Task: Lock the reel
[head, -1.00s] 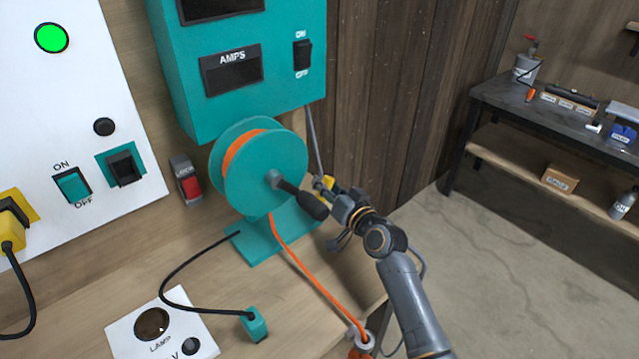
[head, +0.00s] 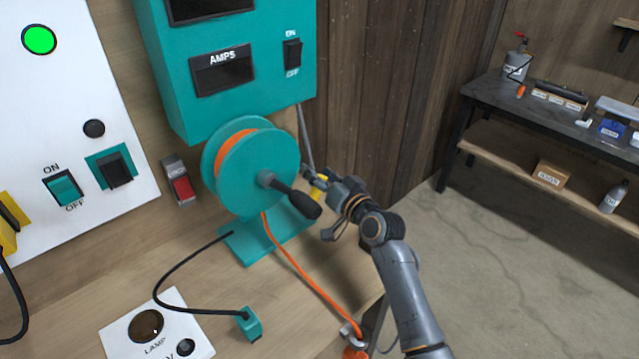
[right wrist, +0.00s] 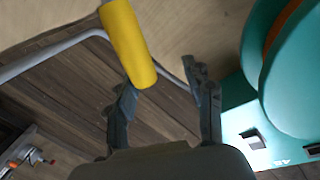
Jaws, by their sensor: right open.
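The teal reel (head: 257,172) with orange cord wound on it stands on a teal foot on the wooden counter. Its black-knobbed crank (head: 305,205) points to the lower right. A red switch (head: 181,188) on a grey mount, its label too small to read surely, is left of the reel. My right gripper (head: 322,187) is right of the reel, near a yellow grip (right wrist: 128,42) on a bent grey rod. In the right wrist view the open fingers (right wrist: 160,78) show, with the yellow grip just beyond the left finger; contact is unclear. My left gripper is out of view.
A teal box (head: 235,95) with AMPS meter and ON/OFF switch hangs above the reel. A white panel (head: 55,130) with a lit green lamp is at left. A black cable ends in a teal plug (head: 249,325) on the counter. A dark workbench (head: 540,110) stands at back right.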

